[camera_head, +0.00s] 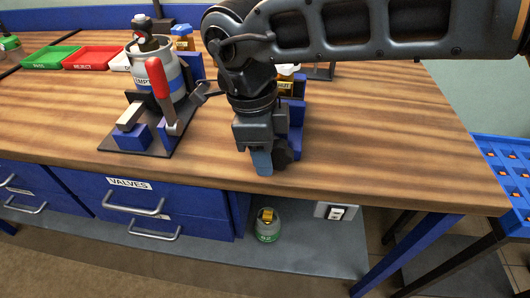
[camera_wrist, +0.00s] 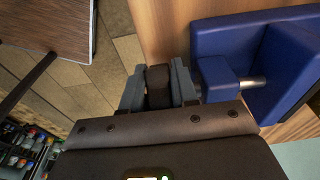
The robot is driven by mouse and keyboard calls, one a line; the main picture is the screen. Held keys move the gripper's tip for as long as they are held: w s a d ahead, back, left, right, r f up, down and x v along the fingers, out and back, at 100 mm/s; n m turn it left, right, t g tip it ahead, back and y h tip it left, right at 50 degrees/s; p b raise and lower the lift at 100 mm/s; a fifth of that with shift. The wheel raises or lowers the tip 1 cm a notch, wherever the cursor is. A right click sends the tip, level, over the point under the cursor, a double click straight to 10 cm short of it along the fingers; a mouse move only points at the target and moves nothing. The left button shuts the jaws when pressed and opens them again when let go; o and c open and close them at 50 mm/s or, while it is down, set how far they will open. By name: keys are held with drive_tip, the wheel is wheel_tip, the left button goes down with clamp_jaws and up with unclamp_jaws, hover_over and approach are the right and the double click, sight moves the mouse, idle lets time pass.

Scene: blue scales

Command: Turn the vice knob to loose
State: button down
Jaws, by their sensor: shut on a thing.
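The blue vice (camera_head: 298,115) stands near the front edge of the wooden bench, partly hidden behind my arm. In the wrist view its blue body (camera_wrist: 225,42) and a metal rod (camera_wrist: 253,83) show at the upper right. The dark knob (camera_wrist: 158,85) sits between my two fingers, and its dark round side (camera_head: 284,153) shows at the bench edge in the head view. My gripper (camera_head: 264,160) points down there and is shut on the knob; it also fills the middle of the wrist view (camera_wrist: 158,90). The knob's front is partly hidden by the fingers.
A clamp with a red handle (camera_head: 157,78) stands left of my gripper, before a grey canister (camera_head: 153,72). Green (camera_head: 53,57) and red (camera_head: 92,57) trays lie at the back left. The bench right of the vice is clear. A blue rack (camera_head: 508,165) stands at the right.

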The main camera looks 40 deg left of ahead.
drive_tip(key=c, duration=1.2)
unclamp_jaws()
drive_tip(key=shift+c, duration=0.2)
drive_tip(key=shift+r, duration=0.15)
drive_tip(key=r, duration=0.5)
drive_tip(key=a+r, duration=0.1)
drive_tip(key=r, duration=0.1)
drive_tip(key=shift+s+r+b, duration=0.25)
drive_tip(key=shift+s+b, duration=0.05)
